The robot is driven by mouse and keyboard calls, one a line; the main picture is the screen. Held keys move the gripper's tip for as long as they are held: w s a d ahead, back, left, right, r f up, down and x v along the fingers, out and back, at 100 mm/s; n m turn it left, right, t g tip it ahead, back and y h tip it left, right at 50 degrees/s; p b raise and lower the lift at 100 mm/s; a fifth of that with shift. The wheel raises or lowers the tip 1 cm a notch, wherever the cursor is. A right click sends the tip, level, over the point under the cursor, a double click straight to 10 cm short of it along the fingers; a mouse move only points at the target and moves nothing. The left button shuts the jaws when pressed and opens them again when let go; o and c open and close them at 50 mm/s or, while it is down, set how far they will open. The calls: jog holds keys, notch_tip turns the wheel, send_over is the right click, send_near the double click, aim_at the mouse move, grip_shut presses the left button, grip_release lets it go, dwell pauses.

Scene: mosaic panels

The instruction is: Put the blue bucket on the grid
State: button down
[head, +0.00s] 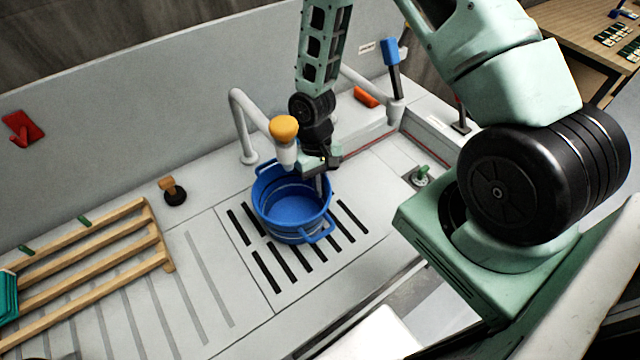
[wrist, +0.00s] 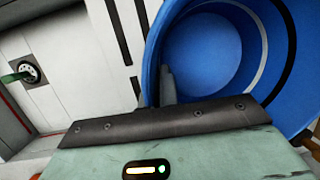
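The blue bucket (head: 292,206) is upright over the grid (head: 262,285), a pale panel with black slots. I cannot tell whether its base touches the panel. My gripper (head: 319,184) is at the bucket's back right rim, pointing down. In the wrist view the bucket (wrist: 205,55) fills the upper right. The grey fingers of my gripper (wrist: 167,86) are close together near the middle, at the bucket's wall, and appear shut on its rim. The outer finger is mostly hidden.
A white tap with an orange top (head: 284,128) stands right behind the bucket. A wooden rack (head: 95,250) lies to the left. A blue-handled lever (head: 391,55) and a green valve (head: 421,174) are on the right. A grey wall (head: 150,110) runs behind.

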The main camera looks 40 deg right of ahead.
jog(key=c, duration=1.7)
grip_release()
jog(key=shift+f, duration=0.1)
jog(key=b+v, duration=0.3)
jog(key=v, duration=0.9)
jog(key=shift+d+r, duration=0.1)
jog(key=shift+r, duration=0.2)
jog(key=s+d+r+t+h, duration=0.1)
jog(key=s+r+t, duration=0.15)
jog(key=r, duration=0.35)
jog(key=s+d+r+t, duration=0.2)
jog(key=r+t, duration=0.1)
jog(key=r, duration=0.2)
jog(key=s+a+f+n+b, duration=0.1)
jog(key=s+a+n+b, duration=0.1)
jog(key=s+a, duration=0.2)
jog(key=s+a+f+n+g+b, duration=0.1)
jog(key=s+a+f+n+b, duration=0.1)
jog(key=s+a, duration=0.3)
jog(key=s+a+f+n+g+b, duration=0.1)
jog(key=s+a+f+n+b, duration=0.1)
jog(key=a, duration=0.7)
jog(key=shift+s+a+f+n+g+y+b, duration=0.15)
jog(key=shift+s+n+b, duration=0.25)
jog(key=shift+s+b, duration=0.3)
jog(key=shift+s+a+n+g+y+b, duration=0.15)
jog(key=shift+s+n+b, duration=0.3)
jog(key=shift+s, duration=0.3)
